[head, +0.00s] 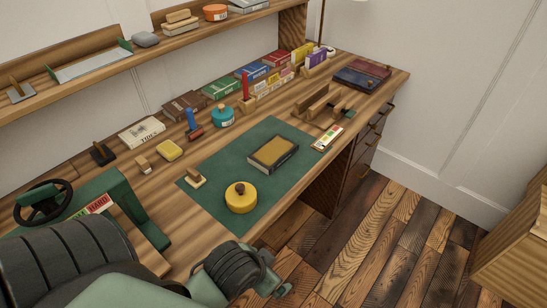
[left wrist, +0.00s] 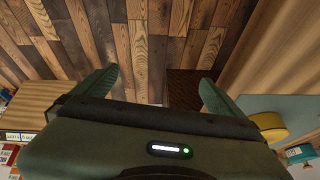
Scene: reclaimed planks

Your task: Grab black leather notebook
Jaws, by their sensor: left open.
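A dark, near-black notebook (head: 355,80) lies flat at the far right end of the desk in the head view, with a maroon book (head: 370,68) against its back side. I take this to be the black leather notebook; its material is too small to tell. My left gripper (head: 275,287) is low at the bottom of the head view, in front of the desk edge and far from the notebook. In the left wrist view its two green fingers (left wrist: 158,76) are spread apart with nothing between them, over the plank floor. My right gripper is not in view.
A green press (head: 125,205) stands left. Floor (head: 390,235) is clear.

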